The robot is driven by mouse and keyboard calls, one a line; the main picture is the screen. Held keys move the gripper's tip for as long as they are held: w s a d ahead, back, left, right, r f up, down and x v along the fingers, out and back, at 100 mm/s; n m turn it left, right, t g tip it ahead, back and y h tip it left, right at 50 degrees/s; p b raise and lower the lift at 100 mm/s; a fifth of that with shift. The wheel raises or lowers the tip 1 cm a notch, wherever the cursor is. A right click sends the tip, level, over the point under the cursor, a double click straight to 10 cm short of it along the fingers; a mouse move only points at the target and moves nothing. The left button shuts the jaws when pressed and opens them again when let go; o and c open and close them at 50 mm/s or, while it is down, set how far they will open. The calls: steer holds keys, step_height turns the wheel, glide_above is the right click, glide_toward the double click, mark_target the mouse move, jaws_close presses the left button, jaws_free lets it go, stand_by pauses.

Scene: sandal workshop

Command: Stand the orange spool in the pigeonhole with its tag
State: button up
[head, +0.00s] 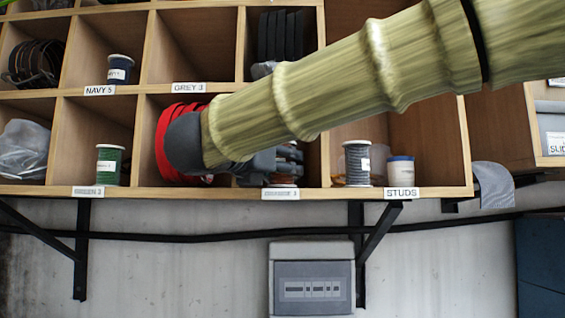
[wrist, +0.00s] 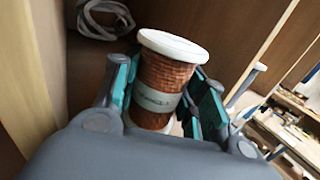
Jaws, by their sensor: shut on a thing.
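The orange spool (wrist: 168,76) has copper-orange thread, white end discs and a pale label around its middle. In the wrist view it stands between the teal-padded fingers of my gripper (wrist: 163,95), which is shut on it. It looks slightly tilted in that picture. In the head view my gripper (head: 284,162) is at the lower-row pigeonhole above a tag (head: 280,193) whose print is too blurred to read surely. I cannot tell whether the spool touches the pigeonhole floor.
A green spool (head: 109,165) stands left and a grey spool (head: 357,163) right, with a white-and-blue container (head: 401,170) by the STUDS tag (head: 401,193). Red looped material (head: 163,140) lies behind my wrist. In the wrist view a pale cable coil (wrist: 105,18) and wooden walls are close.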

steer(key=shift+s+f+b, duration=0.1)
steer(key=shift+f+b, duration=0.05)
steer(key=shift+b, duration=0.15)
steer(key=o, duration=0.8)
steer(key=shift+r+p, duration=0.25)
steer(key=shift+p, duration=0.1)
steer(key=shift+s+a+f, duration=0.15)
steer(key=shift+f, duration=0.05)
steer(key=b+v, duration=0.5)
steer(key=v, duration=0.6)
steer(key=shift+s+a+r, duration=0.1)
steer(key=shift+s+r, duration=0.05)
steer(key=shift+s, duration=0.1)
